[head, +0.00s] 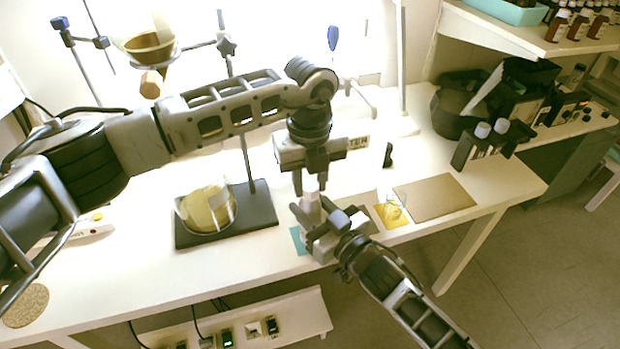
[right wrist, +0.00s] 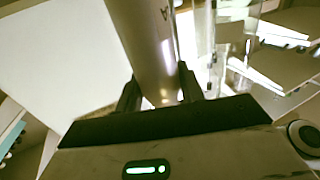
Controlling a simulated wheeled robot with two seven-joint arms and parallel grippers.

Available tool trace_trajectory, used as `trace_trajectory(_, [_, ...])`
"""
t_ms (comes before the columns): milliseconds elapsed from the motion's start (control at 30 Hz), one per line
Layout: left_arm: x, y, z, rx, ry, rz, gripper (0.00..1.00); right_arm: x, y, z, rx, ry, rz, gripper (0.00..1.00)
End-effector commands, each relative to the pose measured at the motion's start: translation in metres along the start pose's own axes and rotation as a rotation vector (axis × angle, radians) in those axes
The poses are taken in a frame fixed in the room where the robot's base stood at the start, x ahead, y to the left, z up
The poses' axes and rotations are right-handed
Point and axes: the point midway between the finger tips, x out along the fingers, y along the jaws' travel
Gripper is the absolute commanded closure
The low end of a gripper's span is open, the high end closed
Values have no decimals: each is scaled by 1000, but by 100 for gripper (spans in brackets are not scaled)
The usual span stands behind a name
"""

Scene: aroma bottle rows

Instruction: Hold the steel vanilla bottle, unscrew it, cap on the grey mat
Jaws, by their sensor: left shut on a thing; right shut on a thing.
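The steel vanilla bottle (head: 311,205) stands upright near the table's front edge, small and partly hidden by my grippers. In the right wrist view it is a smooth metallic cylinder (right wrist: 148,50) with a letter on its side. My right gripper (head: 308,215) is shut on the bottle's body from the front right; its fingers (right wrist: 160,92) flank the bottle in the wrist view. My left gripper (head: 310,184) points down from above and is shut on the pale cap (head: 310,183) at the bottle's top.
A yellow mat (head: 390,216) with a clear glass vessel (head: 392,203) lies between the bottle and the grey mat. A teal mat (head: 298,240) shows beside my right gripper. A beaker (head: 207,207) stands on a dark stand base (head: 255,207) at left. Dark bottles (head: 480,145) stand at back right.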

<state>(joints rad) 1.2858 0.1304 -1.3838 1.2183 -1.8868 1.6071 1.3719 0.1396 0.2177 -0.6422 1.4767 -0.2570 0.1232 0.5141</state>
Motion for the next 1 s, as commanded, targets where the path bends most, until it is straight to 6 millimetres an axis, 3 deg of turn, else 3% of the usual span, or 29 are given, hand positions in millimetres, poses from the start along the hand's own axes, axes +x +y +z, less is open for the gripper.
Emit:
trace_trajectory(567, [-1,0,0,1,0,0,99,0,0,0,-1,-1,0,100])
trace_trajectory(1000, [-15,0,0,0,0,-1,99,0,0,0,-1,-1,0,100])
